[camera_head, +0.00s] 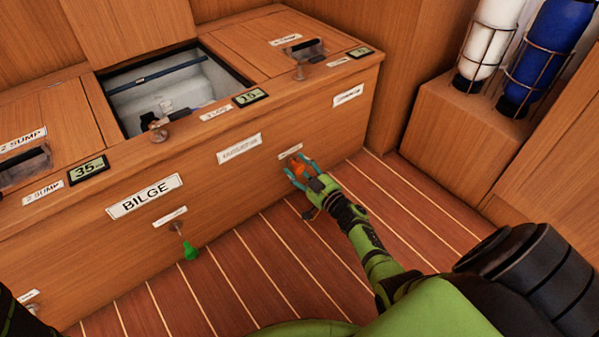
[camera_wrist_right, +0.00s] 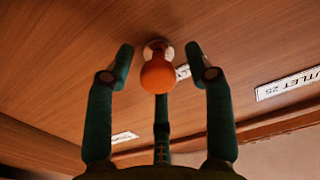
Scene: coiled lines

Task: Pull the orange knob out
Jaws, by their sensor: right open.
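The orange knob (camera_head: 299,168) sits on the front face of the wooden bilge locker, low and towards its right end. In the right wrist view the knob (camera_wrist_right: 158,76) is a round orange ball on a pale round base. My right gripper (camera_head: 302,172) is at the knob in the head view, its fingers around it. In the right wrist view my right gripper (camera_wrist_right: 160,62) is open, with a finger on each side of the knob and visible gaps between. A third finger shows below the knob. My left gripper is not in view.
A green knob (camera_head: 190,250) hangs from the same front face, further left. The locker (camera_head: 230,185) has an open hatch (camera_head: 170,90) on top. White and blue bottles (camera_head: 545,50) stand in wire holders at the right. The striped floor (camera_head: 270,265) is clear.

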